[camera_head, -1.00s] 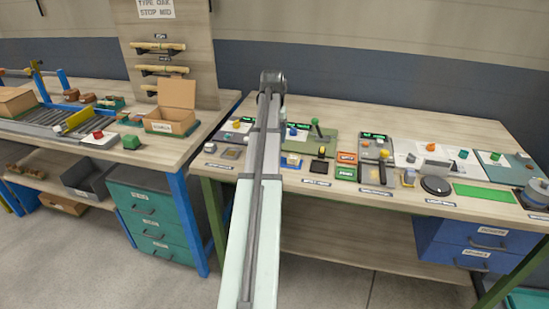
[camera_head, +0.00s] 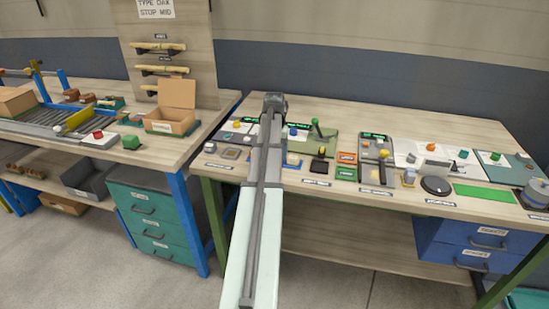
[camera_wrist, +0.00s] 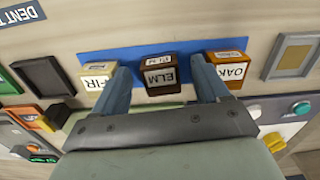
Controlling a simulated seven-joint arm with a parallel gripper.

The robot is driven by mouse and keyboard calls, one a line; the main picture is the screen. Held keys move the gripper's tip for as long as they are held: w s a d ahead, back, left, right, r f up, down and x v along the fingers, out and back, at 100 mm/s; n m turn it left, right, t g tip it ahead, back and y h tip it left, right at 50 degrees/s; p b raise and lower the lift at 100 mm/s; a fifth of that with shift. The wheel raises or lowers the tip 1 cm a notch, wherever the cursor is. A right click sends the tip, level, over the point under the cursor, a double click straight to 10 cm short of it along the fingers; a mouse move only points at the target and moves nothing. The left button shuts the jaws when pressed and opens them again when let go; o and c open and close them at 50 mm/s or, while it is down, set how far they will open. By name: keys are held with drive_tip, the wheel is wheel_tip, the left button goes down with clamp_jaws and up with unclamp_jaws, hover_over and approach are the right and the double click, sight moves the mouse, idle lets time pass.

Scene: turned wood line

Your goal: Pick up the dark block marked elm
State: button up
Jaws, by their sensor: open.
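In the wrist view the dark brown block marked ELM (camera_wrist: 160,76) stands on a blue mat (camera_wrist: 133,53) between two other blocks. The block marked FIR (camera_wrist: 97,78), pale yellow, is to its left, and the reddish-brown block marked OAK (camera_wrist: 229,70) is to its right. My gripper (camera_wrist: 164,78) is open, with one blue-grey finger on each side of the ELM block. The left finger overlaps the edge of the FIR block in the picture. I cannot tell whether either finger touches a block. In the head view my arm hides the ELM block.
A dark framed tray (camera_wrist: 43,77) lies left of the mat, and a grey framed pad (camera_wrist: 292,56) lies right of it. Panels with buttons (camera_wrist: 301,108) are close to the gripper's right. In the head view, a black disc (camera_head: 436,185) and green mat (camera_head: 485,194) lie farther right.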

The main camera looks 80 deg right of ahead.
drive_tip(key=shift+c, duration=0.4)
drive_tip(key=c, duration=1.1)
drive_tip(key=shift+o, duration=0.2)
drive_tip(key=shift+r, duration=0.1)
